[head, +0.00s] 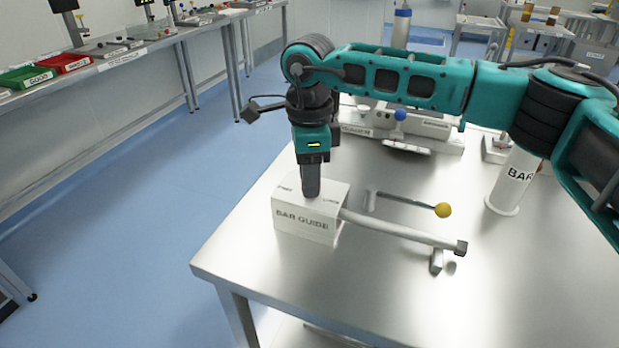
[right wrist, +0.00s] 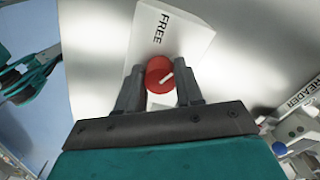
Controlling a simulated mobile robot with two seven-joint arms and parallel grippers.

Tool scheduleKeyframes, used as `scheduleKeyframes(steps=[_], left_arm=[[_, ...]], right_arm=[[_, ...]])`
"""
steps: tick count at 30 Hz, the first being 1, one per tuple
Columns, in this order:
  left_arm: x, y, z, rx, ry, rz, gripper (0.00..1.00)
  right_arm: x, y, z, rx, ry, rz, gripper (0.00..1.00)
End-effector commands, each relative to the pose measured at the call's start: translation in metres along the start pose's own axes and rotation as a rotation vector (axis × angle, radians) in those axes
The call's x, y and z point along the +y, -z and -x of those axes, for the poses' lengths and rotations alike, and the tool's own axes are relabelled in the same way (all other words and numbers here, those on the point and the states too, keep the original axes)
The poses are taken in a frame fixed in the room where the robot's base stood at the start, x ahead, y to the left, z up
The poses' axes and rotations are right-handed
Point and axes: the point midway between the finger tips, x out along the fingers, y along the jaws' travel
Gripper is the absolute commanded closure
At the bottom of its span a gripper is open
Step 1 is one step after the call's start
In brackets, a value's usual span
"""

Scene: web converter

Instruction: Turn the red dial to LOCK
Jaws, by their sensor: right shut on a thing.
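The white bar guide block (head: 300,224) stands near the left edge of the steel table. My right gripper (head: 311,196) points straight down onto its top and hides the dial in the head view. In the right wrist view, the red dial (right wrist: 158,76) sits between the two fingers of my right gripper (right wrist: 160,88), which are shut on it. The FREE label (right wrist: 161,28) lies above the dial; the LOCK label cannot be made out there. My left gripper is not in view.
A grey bar (head: 400,229) runs from the guide to the right, over a small support (head: 437,261). Behind it is a lever with a yellow knob (head: 443,210). A white BAR cylinder (head: 514,180) stands at the right. The front of the table is clear.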

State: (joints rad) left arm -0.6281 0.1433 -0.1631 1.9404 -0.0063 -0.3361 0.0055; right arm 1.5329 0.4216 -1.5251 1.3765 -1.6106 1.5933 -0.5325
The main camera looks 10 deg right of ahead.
Motion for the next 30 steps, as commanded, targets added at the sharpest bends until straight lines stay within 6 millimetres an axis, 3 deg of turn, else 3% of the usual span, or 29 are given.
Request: scheduleKeyframes(steps=[30], left_arm=[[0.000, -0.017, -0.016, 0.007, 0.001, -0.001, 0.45]], right_arm=[[-0.003, 0.002, -0.001, 0.001, 0.000, -0.965, 0.94]])
